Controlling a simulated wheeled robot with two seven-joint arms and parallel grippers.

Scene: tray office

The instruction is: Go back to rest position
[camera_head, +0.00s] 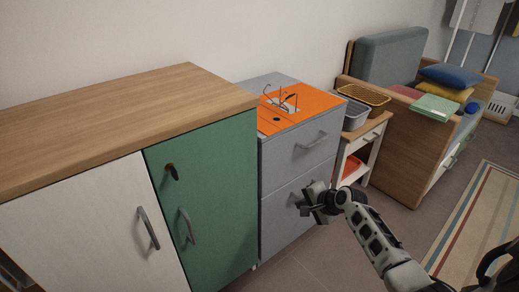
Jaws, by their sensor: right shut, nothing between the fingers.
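My right gripper (307,202) comes in from the lower right on its arm. It is shut and empty, in front of the lower drawer of the grey drawer cabinet (283,226). It overlaps that drawer's handle area in the picture, and I cannot tell whether it touches it. Both grey drawers look closed. My left gripper is not in view.
A wooden-topped cabinet (110,115) with white and green doors stands at the left. An orange mat (318,101) with a wire item lies on the grey cabinet. A side table (369,136) holds trays. A sofa (391,158) and striped rug (478,222) are right. Floor in front is open.

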